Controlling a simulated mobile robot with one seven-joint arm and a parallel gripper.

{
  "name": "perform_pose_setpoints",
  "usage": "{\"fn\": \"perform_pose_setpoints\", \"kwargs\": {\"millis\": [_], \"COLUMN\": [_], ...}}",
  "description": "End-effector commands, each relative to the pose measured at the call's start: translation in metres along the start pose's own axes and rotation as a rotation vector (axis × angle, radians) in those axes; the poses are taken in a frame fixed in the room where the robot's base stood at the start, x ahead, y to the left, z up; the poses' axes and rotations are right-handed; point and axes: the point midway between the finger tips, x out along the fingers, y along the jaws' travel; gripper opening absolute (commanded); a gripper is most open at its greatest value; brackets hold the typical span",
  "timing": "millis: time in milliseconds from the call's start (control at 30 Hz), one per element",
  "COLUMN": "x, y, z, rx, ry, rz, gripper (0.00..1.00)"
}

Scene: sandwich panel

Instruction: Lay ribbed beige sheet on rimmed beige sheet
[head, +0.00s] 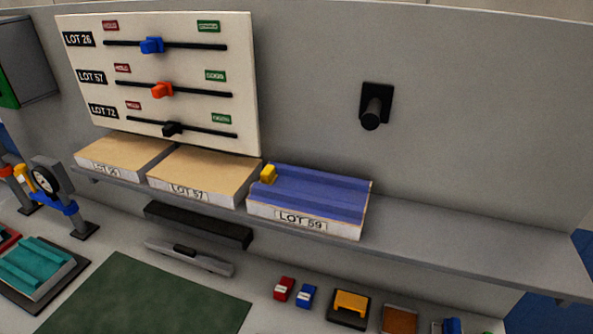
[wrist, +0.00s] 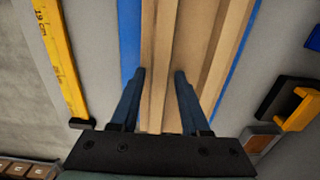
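In the wrist view, my gripper (wrist: 159,72) points down over a long beige piece with raised lengthwise ribs (wrist: 160,25), which looks like the ribbed beige sheet. Its two dark blue fingers stand apart, one on each side of the middle strip. I see no clear grip, and whether the fingertips touch the piece is hard to tell. Blue strips (wrist: 130,40) show along both sides of the piece. My gripper is not visible in the head view. I cannot make out a rimmed beige sheet for certain in either view.
On the shelf (head: 450,235) are two flat beige-topped blocks (head: 205,172) and a blue ridged LOT 59 block (head: 315,195). The shelf's right part is free. A yellow ruler (wrist: 58,55) and a black holder with a yellow piece (wrist: 290,105) flank my gripper.

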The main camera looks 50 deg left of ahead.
Motion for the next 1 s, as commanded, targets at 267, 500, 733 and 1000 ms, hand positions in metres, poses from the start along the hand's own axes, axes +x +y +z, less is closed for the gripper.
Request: {"fn": "perform_pose_setpoints", "kwargs": {"millis": [267,500,733,1000], "x": [0.0,-0.012,-0.054,-0.106], "y": [0.0,-0.001,-0.001,-0.001], "z": [0.0,-0.001,-0.001,0.0], "rx": [0.0,0.001,0.003,0.003], "ry": [0.0,0.001,0.0,-0.001], "rz": [0.0,-0.003,-0.006,-0.003], "gripper": [0.6,0.6,0.6,0.6]}}
